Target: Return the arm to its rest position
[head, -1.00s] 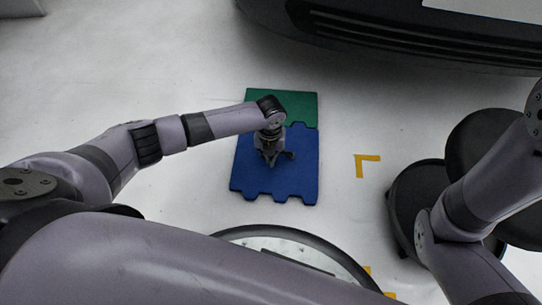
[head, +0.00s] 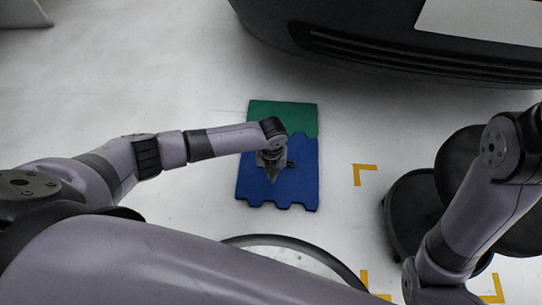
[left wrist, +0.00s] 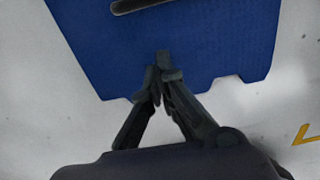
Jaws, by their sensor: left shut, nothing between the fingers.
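My left gripper (head: 272,180) hangs over the blue mat (head: 300,185) in the head view, with its arm reaching in from the left. Its fingers are together and empty. In the left wrist view, the fingertips (left wrist: 162,75) meet in front of the blue mat's notched edge (left wrist: 225,60). A dark bar-like thing (left wrist: 138,4) lies on the mat at the top of that view, apart from the fingers and cut off by the frame. My right arm shows at the right of the head view, but its gripper is out of frame.
A green mat (head: 285,115) joins the blue one at the back. A dark vehicle bumper (head: 400,50) spans the top right. Black round seats or stools (head: 410,205) stand at right. Yellow corner marks (head: 364,174) lie on the pale floor, which is clear left of the mats.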

